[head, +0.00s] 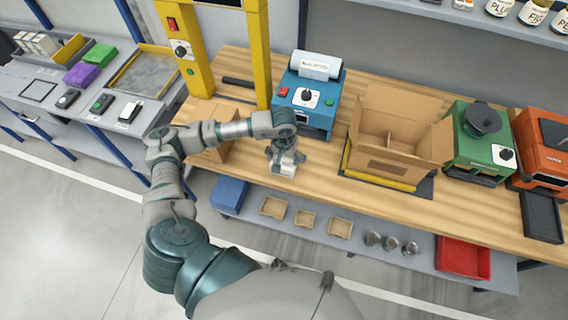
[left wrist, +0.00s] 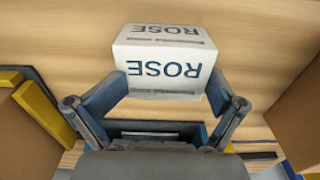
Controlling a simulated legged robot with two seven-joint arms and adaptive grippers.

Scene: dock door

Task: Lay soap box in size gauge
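The soap box (left wrist: 165,68) is white with dark "ROSE" lettering on two faces. In the head view the soap box (head: 284,171) shows as a small white block at the front part of the wooden bench. My left gripper (head: 286,160) points down over it; in the left wrist view its two fingers (left wrist: 166,88) press on the box's left and right sides. I cannot tell whether the box rests on the bench or is slightly lifted. I cannot tell for sure which fixture is the size gauge. My right gripper is not in view.
An open cardboard carton (head: 388,165) stands right of my gripper, and a blue machine (head: 308,105) behind it. A yellow frame (head: 258,60) and a brown carton (head: 208,150) are to the left. A lower shelf (head: 322,250) holds trays. A grey side table (head: 100,105) stands at left.

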